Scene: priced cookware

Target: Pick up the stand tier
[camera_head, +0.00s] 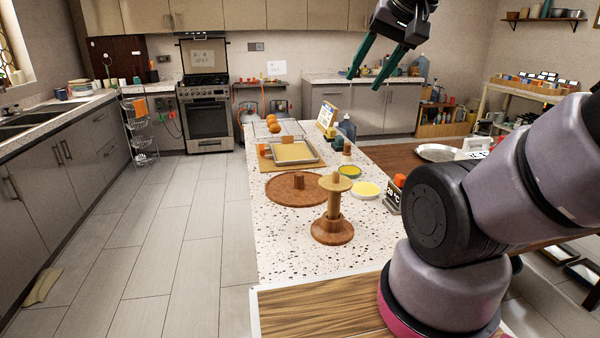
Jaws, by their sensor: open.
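A wooden stand piece (333,224) stands upright near the front of the speckled counter, with a round dark base, a post and a small pale disc on top. Just behind and left of it lies a wide round brown wooden tier (282,192) with a short peg in its middle. I cannot tell which of the two is the stand tier. My gripper (364,82) is high at the top of the view, open and empty, its green fingers pointing down and left, well above the counter and apart from both pieces.
The speckled counter (276,254) also holds a yellow-lined tray (291,152), yellow dishes (366,189) and a price sign (391,197) to the right. Oranges and a standing card are at the far end. Open tiled floor (170,240) lies left.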

